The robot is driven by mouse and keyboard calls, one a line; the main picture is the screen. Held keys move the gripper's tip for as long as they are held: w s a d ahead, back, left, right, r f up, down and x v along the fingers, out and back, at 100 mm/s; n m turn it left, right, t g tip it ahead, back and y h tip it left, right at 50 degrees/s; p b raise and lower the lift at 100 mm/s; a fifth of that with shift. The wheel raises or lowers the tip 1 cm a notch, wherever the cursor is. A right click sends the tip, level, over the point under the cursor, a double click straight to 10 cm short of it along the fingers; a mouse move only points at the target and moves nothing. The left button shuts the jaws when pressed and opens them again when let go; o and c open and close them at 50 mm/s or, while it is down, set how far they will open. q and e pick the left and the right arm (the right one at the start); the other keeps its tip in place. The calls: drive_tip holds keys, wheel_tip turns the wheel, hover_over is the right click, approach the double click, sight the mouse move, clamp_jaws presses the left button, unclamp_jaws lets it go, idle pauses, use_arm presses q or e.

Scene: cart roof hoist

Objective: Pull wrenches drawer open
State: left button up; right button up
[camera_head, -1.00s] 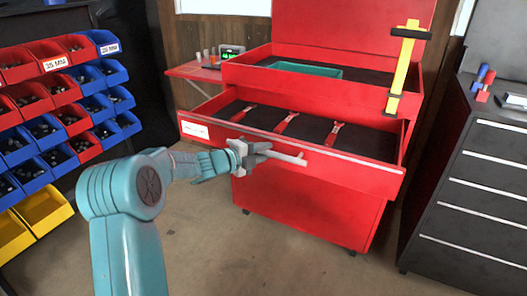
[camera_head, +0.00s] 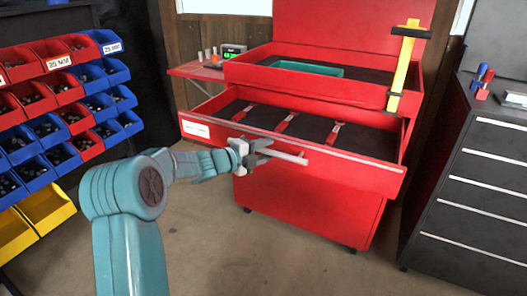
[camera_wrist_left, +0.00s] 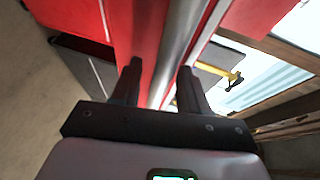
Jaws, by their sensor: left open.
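The red wrenches drawer (camera_head: 335,172) stands pulled out from the red cart, with its dark inside showing. Three red-handled wrenches (camera_head: 287,123) lie in it. A silver handle strip (camera_head: 365,159) runs along the top of the drawer front. My left gripper (camera_head: 276,152) is open at the drawer front, left of its middle. In the left wrist view the silver strip (camera_wrist_left: 184,40) runs between the two open fingers (camera_wrist_left: 158,85); I cannot tell whether they touch it. My right gripper is out of view.
An upper tray (camera_head: 300,82) of the cart holds a teal bin (camera_head: 305,68). A yellow tool (camera_head: 403,68) stands at its right. A side shelf (camera_head: 195,70) juts out left. Bin racks (camera_head: 60,120) are at left, a dark cabinet (camera_head: 470,180) at right. The floor (camera_head: 270,255) in front is clear.

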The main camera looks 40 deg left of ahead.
use_arm(q)
drive_tip(key=p+v, duration=0.1)
drive_tip(key=v, duration=1.5)
drive_tip(key=shift+s, duration=0.1)
